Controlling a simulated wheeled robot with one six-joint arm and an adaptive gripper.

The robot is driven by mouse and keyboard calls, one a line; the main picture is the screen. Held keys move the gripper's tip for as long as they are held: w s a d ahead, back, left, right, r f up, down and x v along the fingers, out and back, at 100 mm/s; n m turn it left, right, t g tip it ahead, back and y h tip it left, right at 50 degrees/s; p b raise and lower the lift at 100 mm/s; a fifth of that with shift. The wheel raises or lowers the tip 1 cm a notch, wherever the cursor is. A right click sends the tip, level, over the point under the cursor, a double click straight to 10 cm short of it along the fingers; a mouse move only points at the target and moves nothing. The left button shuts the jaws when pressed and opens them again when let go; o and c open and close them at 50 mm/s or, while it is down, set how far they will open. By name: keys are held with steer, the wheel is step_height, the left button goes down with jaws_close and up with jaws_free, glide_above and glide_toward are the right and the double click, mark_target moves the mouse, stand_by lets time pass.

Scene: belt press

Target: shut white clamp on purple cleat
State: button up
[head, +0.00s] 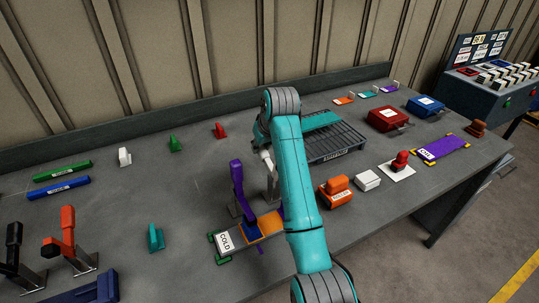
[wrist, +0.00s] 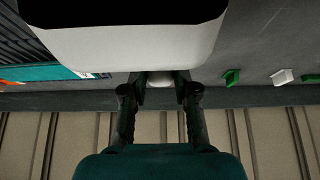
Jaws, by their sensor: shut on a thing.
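The white clamp (head: 266,156) shows in the head view as a pale handle above a grey stand, partly behind my arm. My gripper (head: 262,137) is at the top of this handle and shut on it. In the wrist view a white piece shows between the fingers of my gripper (wrist: 160,92).
A dark slatted tray (head: 340,145) lies right of my arm. An orange block (head: 336,192), a white block (head: 367,180) and a red stamp (head: 399,164) stand nearer the right edge. Red and black clamps (head: 68,230) stand front left. The back left bench has free room between small cleats.

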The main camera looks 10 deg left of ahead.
steer(key=shift+s+f, duration=0.25)
steer(key=shift+f, duration=0.25)
steer(key=shift+d+v, duration=0.2)
steer(key=shift+v, duration=1.45)
steer(key=shift+s+d+r, duration=0.35)
steer(key=shift+s+d, duration=0.1)
steer(key=shift+s, duration=0.3)
steer(key=shift+s+d+r, duration=0.3)
steer(key=shift+s+d, duration=0.15)
steer(key=shift+s, duration=0.3)
steer(key=shift+s+d+r, duration=0.1)
steer(key=shift+s+d, duration=0.4)
steer(key=shift+s, duration=0.2)
steer(key=shift+s+d+r, duration=0.1)
steer(key=shift+s+d, duration=0.4)
steer(key=shift+s, duration=0.2)
steer(key=shift+s+d+f, duration=0.1)
steer(key=shift+s+d, duration=0.35)
steer(key=shift+s, duration=0.2)
steer(key=o, duration=0.8)
